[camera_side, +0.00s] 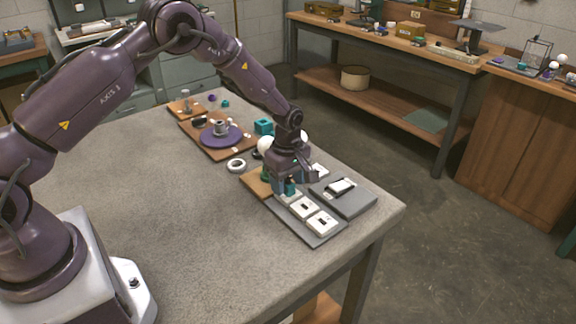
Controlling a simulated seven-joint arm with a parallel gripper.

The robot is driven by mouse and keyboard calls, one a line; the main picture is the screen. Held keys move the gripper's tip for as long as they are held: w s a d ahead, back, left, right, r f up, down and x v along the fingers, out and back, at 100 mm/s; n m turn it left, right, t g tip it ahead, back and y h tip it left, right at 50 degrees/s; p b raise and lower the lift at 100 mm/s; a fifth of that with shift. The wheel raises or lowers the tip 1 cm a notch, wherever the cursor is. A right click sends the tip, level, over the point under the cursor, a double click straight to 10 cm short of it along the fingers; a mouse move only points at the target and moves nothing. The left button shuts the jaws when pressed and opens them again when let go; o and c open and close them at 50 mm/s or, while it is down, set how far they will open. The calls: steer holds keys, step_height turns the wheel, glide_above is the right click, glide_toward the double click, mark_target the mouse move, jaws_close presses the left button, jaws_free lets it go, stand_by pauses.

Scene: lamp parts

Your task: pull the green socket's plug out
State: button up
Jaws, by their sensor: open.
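A small teal-green block (290,187), which looks like the plug, shows at the fingertips. I cannot tell whether the fingers touch it. The socket below it is mostly hidden by my gripper. Two white sockets (303,207) (321,222) sit along the same board to the right, each with a small dark mark on top.
A dark grey board (358,205) with a black-and-white device (341,187) lies right of my gripper. The table's left front is clear.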

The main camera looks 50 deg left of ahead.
mark_target(288, 179)
steer(key=shift+f, duration=0.45)
jaws_close()
steer(key=shift+r, duration=0.1)
steer(key=shift+r, duration=0.8)
stand_by(0.4)
steer(key=shift+r, duration=0.75)
steer(key=shift+r, duration=0.1)
steer(key=shift+r, duration=1.9)
